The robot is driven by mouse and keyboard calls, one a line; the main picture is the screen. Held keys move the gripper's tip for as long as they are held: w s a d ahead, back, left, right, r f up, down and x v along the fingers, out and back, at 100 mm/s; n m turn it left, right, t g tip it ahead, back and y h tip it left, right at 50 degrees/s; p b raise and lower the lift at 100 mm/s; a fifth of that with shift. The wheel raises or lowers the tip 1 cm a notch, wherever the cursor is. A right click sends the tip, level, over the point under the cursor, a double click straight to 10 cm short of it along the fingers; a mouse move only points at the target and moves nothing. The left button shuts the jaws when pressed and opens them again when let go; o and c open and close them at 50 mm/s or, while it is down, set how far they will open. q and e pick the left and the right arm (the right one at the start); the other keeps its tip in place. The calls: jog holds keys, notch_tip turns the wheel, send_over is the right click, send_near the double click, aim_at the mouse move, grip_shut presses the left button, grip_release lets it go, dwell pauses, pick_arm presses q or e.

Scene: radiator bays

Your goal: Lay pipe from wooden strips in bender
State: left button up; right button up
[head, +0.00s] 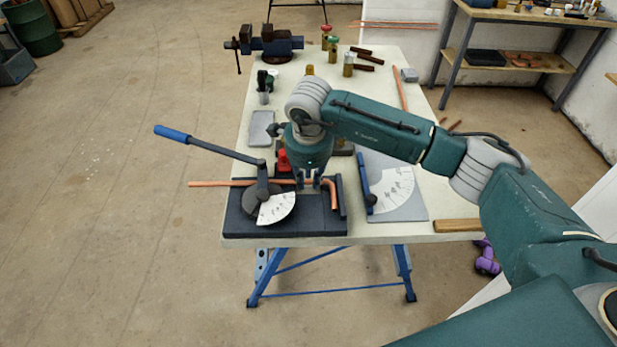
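A copper pipe (225,184) with a downward bend at its right end lies across the bender (235,222), passing by the round former and its white scale. The bender is a dark block with a blue-handled lever (215,147) pointing up and left. My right gripper (308,185) points down over the right half of the bender, at the pipe. Its two fingers look apart, with a gap between them; their contact with the pipe is unclear. Brown wooden strips (343,149) show partly behind the gripper, mostly hidden. My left gripper is out of view.
A grey angle gauge (397,193) lies right of the bender, and a wooden piece (457,225) lies at the front right edge. A blue vise (275,45), brass valves (348,65) and dark brown pieces (368,60) occupy the back of the bench (375,130).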

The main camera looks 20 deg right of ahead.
jog(key=o, duration=0.3)
